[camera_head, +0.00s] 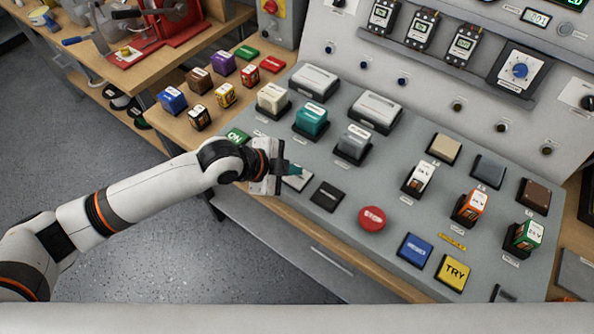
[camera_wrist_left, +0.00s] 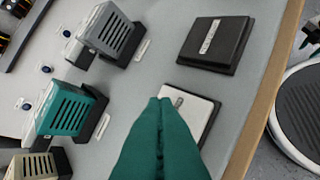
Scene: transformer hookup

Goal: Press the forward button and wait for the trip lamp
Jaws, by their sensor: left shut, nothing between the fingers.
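My left gripper (camera_head: 295,170) is shut, its teal fingers pressed together with nothing between them. Its tips are over or at the edge of a white square button (camera_head: 300,181) on the sloped grey desk. In the left wrist view the shut fingertips (camera_wrist_left: 160,102) overlap the white button (camera_wrist_left: 192,108) and cover part of it; I cannot tell whether they touch it. A black square button (camera_head: 327,196) lies just right of the white one and also shows in the left wrist view (camera_wrist_left: 216,44). Their labels are too small to read. I cannot identify the trip lamp. My right gripper is not in view.
A green ON button (camera_head: 237,136) lies left of the gripper. A red round button (camera_head: 372,218), a blue button (camera_head: 415,249) and a yellow TRY button (camera_head: 453,272) run along the front edge. Teal (camera_head: 311,119) and grey (camera_head: 354,143) blocks stand behind. Small dark knobs line the back panel.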

